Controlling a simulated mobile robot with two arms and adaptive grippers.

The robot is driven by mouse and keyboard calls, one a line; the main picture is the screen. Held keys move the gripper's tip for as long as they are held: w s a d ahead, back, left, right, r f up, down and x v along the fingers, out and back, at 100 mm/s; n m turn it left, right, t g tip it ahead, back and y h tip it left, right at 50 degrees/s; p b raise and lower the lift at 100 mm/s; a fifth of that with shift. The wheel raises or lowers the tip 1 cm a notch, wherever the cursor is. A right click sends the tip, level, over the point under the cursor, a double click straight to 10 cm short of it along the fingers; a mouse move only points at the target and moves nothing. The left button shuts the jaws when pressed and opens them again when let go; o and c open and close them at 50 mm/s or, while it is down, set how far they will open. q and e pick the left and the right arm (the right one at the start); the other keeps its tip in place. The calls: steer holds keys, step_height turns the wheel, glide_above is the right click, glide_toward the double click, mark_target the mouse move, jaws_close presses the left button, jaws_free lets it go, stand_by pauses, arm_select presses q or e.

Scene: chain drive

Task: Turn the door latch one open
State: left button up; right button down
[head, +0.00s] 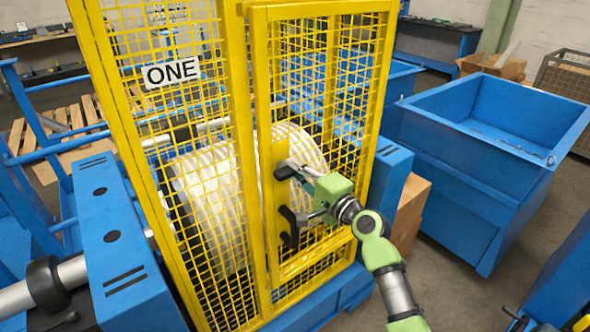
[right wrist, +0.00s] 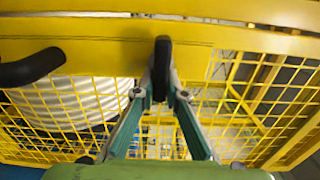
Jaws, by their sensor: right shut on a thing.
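The yellow mesh door (head: 325,90) stands in its yellow frame, beside the panel with the sign ONE (head: 172,73). It looks closed. A black latch (head: 285,172) sits on the door's yellow upright plate. My right gripper (head: 296,168) is at this latch, coming from the right. In the right wrist view the gripper's fingertips (right wrist: 162,88) are shut on the black latch (right wrist: 163,58), which stands upright in that picture against the yellow plate. A black pull handle (head: 291,226) is below the latch; a black curved handle also shows at the left in the right wrist view (right wrist: 32,68). My left gripper is not in view.
A pale ribbed drum (head: 215,185) is behind the mesh. Blue machine housing (head: 120,230) stands left of the guard. A large blue bin (head: 480,150) and cardboard boxes (head: 411,205) stand to the right. Some grey floor is free between guard and bin.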

steer(key=c, duration=2)
jaws_free()
steer(key=shift+c, duration=0.2)
steer(key=v, duration=1.2)
